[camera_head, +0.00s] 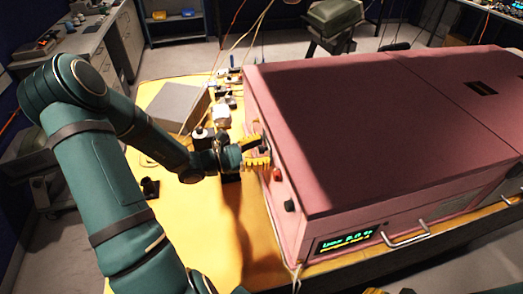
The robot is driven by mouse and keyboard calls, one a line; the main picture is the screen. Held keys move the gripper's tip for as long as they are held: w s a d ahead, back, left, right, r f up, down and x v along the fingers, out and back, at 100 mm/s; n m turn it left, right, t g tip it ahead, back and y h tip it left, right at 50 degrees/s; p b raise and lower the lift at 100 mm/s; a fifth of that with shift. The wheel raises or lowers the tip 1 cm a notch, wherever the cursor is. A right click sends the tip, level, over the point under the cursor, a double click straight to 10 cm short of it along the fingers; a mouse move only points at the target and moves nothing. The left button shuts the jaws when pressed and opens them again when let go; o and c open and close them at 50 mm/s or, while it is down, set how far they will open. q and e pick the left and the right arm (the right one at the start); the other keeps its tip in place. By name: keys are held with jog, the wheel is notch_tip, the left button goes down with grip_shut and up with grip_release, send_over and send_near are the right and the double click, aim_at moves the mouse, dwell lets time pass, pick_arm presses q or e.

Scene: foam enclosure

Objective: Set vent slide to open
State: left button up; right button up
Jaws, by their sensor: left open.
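The large pink enclosure (380,130) stands on a yellow table. My left gripper (264,154) is at its left side wall, with yellow fingers apart around or beside a small dark part on that wall. I cannot tell whether they touch it. The vent slide cannot be made out clearly; it may be the part the fingers hide. A red button (277,174) and a black knob (290,206) sit on the same wall, nearer the front. My right gripper is not clearly in view; only a little yellow shows at the bottom edge.
A green lit display (347,240) and a metal handle (405,238) are on the enclosure's front. A grey box (179,106) and several small items stand behind my left arm. The yellow table top (205,230) is mostly clear in front of the gripper.

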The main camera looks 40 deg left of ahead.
pick_arm(q)
jog(key=v, duration=1.2)
jog(key=shift+s+d, duration=0.1)
jog(key=shift+s, duration=0.05)
